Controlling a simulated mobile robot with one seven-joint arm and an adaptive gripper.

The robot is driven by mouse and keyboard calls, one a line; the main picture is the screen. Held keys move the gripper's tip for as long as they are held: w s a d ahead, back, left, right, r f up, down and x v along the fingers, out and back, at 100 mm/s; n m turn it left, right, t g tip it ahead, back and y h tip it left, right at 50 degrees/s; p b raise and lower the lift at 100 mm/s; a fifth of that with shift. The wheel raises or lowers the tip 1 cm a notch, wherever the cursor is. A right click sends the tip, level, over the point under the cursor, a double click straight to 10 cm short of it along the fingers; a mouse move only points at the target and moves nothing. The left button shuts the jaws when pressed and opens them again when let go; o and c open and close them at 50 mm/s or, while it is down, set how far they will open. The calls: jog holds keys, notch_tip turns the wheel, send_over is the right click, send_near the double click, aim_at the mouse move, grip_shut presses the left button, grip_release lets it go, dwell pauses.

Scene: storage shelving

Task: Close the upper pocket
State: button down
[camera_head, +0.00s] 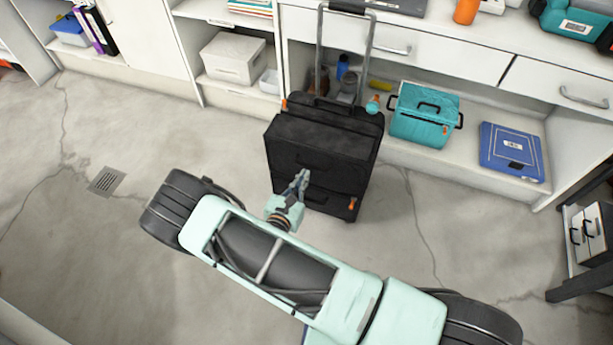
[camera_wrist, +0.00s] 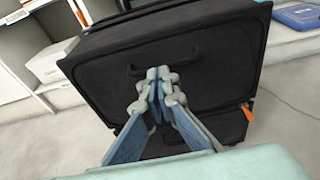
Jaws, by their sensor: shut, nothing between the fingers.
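A black suitcase (camera_head: 325,130) with a raised metal handle stands upright on the floor against the shelving. Its upper pocket (camera_head: 330,160) is a wide black front panel with a dark grab handle. In the wrist view the upper pocket (camera_wrist: 215,65) fills the middle, and a lower pocket (camera_wrist: 220,125) with an orange pull shows below it. I cannot tell how far the upper pocket stands open. My gripper (camera_head: 303,174) is shut and empty in front of the suitcase. In the wrist view its fingertips (camera_wrist: 160,75) overlap the grab handle; contact is unclear.
A teal toolbox (camera_head: 424,124) and a blue case (camera_head: 510,155) are on the low shelf at right. A white box (camera_head: 233,58) is on a shelf at left. Drawers (camera_head: 430,55) are above the suitcase. The floor (camera_head: 110,130) left of the suitcase is clear.

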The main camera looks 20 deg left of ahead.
jog(key=d+p+v, duration=0.1)
jog(key=p+v, duration=0.1)
jog(key=v, duration=0.8)
jog(key=shift+s+a, duration=0.45)
jog(key=shift+a, duration=0.05)
jog(key=shift+w, duration=0.1)
